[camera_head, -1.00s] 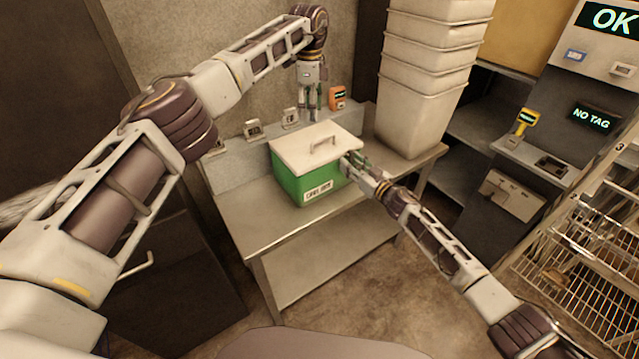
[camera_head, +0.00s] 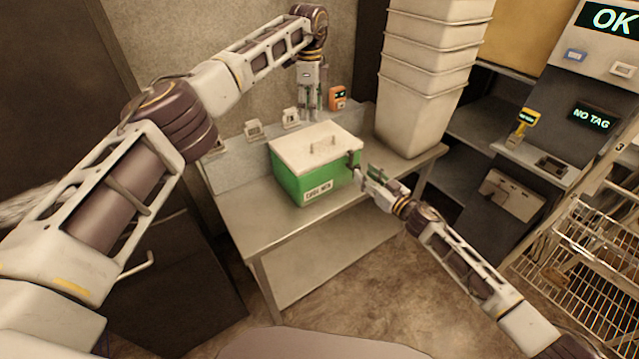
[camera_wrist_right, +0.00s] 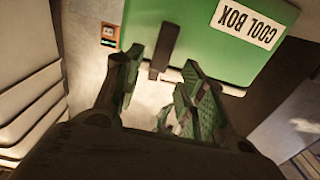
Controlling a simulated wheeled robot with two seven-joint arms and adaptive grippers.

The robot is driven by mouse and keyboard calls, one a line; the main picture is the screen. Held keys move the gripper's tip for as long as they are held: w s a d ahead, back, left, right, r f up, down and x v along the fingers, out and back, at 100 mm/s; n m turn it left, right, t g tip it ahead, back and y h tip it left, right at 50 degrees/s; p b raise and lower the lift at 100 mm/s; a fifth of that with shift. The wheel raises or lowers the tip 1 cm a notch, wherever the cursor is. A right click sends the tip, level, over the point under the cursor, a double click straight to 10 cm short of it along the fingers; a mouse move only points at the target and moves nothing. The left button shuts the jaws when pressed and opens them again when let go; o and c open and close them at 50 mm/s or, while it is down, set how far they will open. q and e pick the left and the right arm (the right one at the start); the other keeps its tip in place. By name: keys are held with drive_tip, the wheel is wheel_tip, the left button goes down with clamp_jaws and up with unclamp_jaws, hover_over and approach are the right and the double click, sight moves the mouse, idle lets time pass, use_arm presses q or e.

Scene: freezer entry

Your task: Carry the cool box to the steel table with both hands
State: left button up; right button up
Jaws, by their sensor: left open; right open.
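The cool box (camera_head: 306,183) is green with a white lid (camera_head: 316,147) and stands upright on the steel table (camera_head: 268,237). Its front label shows in the right wrist view, where the box (camera_wrist_right: 195,40) fills the upper middle and a dark side handle (camera_wrist_right: 162,50) hangs on it. My right gripper (camera_head: 367,175) is open and empty, just right of the box and apart from it; its fingers also show in the right wrist view (camera_wrist_right: 160,95). My left gripper (camera_head: 309,112) is open, pointing down behind the box's back edge, above the table's rear.
A tall stack of pale bins (camera_head: 418,110) stands on the table right of the box. An orange device (camera_head: 338,98) is on the wall behind. A wire rack (camera_head: 580,250) and a dark panel with displays are at the right. The table front is clear.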

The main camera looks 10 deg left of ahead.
drive_tip(key=shift+v, duration=2.4)
